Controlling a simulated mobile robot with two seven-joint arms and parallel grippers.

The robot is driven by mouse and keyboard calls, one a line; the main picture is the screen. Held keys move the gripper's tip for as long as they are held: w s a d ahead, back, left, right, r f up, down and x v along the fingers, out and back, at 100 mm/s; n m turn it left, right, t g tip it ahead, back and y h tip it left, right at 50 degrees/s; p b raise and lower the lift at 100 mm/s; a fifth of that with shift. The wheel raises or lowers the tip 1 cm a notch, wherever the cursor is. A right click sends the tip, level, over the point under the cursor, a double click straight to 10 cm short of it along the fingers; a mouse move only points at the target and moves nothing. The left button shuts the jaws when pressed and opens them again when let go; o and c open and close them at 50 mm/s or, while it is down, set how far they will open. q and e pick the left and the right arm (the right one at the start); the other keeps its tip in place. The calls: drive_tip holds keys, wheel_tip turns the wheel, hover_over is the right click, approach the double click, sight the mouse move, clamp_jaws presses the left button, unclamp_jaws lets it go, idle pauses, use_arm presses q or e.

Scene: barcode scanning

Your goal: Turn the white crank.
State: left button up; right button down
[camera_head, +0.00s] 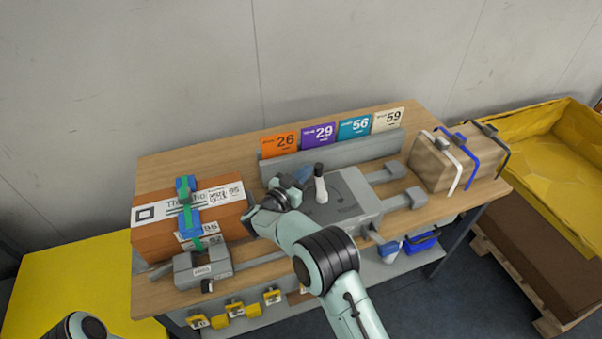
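The white crank (320,184) stands upright with a dark top on a flat grey machine (352,198) in the middle of the wooden table. My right arm reaches in from the lower right. My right gripper (287,185) is just left of the crank, mostly hidden behind its own wrist. I see a gap between the wrist and the crank's handle, but the fingertips are too hidden to tell open from shut. Only a bit of my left arm shows at the bottom left edge; its gripper is out of view.
An orange-brown box (160,236) with a white label and blue-green strap lies left. A grey clamp-like block (200,268) is in front of it. Numbered cards (325,134) stand behind the machine. A strapped wooden box (430,163) is right. A yellow bin (540,125) stands beyond.

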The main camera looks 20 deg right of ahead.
drive_tip(key=shift+w+d+m+g+h+p, duration=0.45)
drive_tip(key=shift+m+g+h+p, duration=0.1)
drive_tip(key=shift+g, duration=0.25)
use_arm(q)
drive_tip(key=shift+w+r, duration=0.8)
drive_tip(key=shift+r, duration=0.3)
use_arm(e)
drive_tip(key=shift+s+d+f, duration=0.1)
drive_tip(key=shift+d, duration=0.1)
drive_tip(key=shift+s+m+g, duration=0.1)
drive_tip(key=shift+m+g, duration=0.15)
drive_tip(key=shift+g, duration=0.15)
